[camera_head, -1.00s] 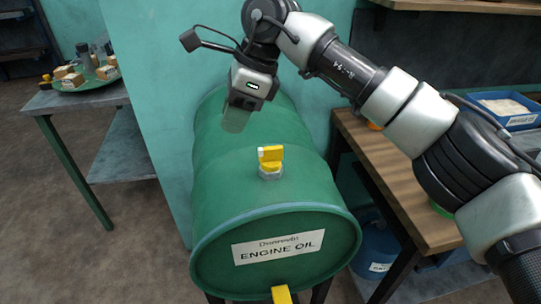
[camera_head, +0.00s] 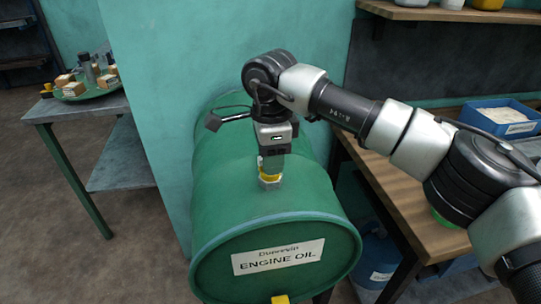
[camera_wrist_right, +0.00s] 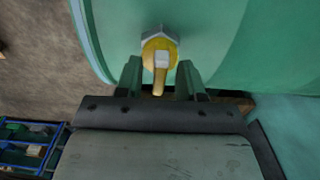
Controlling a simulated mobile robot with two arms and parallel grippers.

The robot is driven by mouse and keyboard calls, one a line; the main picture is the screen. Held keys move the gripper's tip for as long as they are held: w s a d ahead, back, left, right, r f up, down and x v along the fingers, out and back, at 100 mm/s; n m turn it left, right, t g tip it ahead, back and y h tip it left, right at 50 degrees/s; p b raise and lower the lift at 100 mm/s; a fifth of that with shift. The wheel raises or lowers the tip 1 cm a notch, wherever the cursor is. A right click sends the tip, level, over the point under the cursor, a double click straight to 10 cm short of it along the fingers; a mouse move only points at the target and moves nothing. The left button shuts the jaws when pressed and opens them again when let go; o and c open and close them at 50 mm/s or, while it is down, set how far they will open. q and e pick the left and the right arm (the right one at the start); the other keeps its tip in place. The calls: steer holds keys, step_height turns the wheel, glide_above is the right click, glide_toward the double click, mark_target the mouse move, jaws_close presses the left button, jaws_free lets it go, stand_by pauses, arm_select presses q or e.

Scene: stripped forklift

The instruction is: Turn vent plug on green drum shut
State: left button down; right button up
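The green drum (camera_head: 225,205) lies on its side, its "ENGINE OIL" label facing me. The yellow vent plug (camera_head: 268,172) sits in a grey hex fitting on top of the drum. It also shows in the right wrist view (camera_wrist_right: 158,55), with its handle pointing down toward the gripper. My right gripper (camera_head: 271,165) is upright over the plug, its tips down around the plug. In the right wrist view the two fingers (camera_wrist_right: 160,82) stand apart, one on each side of the handle, with gaps visible. My left gripper is not in view.
A wooden bench (camera_head: 405,215) with a blue bin (camera_head: 500,118) stands on the right. A blue container (camera_head: 378,260) is below it. A grey table (camera_head: 75,108) with a green tray (camera_head: 88,90) is at the left. A yellow part (camera_head: 281,299) shows at the drum's front bottom.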

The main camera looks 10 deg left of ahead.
steer(key=shift+f, duration=0.25)
jaws_close()
